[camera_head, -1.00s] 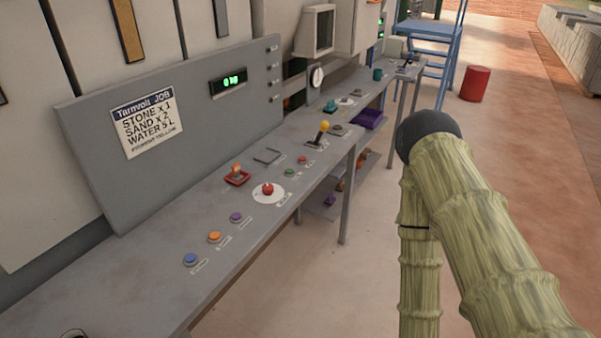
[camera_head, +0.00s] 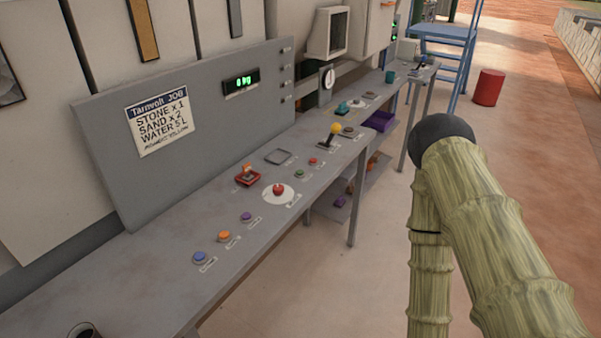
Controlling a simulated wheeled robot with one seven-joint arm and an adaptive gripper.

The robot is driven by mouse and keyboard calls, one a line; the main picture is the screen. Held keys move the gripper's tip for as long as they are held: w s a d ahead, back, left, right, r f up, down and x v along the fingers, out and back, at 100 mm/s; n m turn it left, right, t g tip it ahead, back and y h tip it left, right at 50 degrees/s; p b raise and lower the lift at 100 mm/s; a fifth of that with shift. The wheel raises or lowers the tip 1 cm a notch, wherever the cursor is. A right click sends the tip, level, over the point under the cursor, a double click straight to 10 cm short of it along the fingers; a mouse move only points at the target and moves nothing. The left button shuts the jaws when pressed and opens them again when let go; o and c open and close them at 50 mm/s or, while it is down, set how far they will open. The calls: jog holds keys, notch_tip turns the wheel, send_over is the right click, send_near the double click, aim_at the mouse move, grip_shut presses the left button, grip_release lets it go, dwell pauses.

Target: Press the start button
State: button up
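A long grey console bench (camera_head: 178,285) runs from the lower left to the upper right. It carries a small green button (camera_head: 300,174) and a small red button (camera_head: 313,161) side by side. A larger red mushroom button (camera_head: 278,189) sits on a white disc in front of them. Blue (camera_head: 199,257), orange (camera_head: 224,236) and purple (camera_head: 246,216) buttons line the near part. The labels are too small to read, so I cannot tell which is marked start. My arm's greenish links are at the right, apart from the bench. My gripper is out of view.
A red-based switch (camera_head: 248,176) and a yellow-knobbed lever (camera_head: 334,131) stand up from the bench. A sign (camera_head: 158,121) and a green display (camera_head: 240,84) are on the back panel. A red drum (camera_head: 488,87) and blue stand (camera_head: 446,45) are farther off. Floor beside the bench is clear.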

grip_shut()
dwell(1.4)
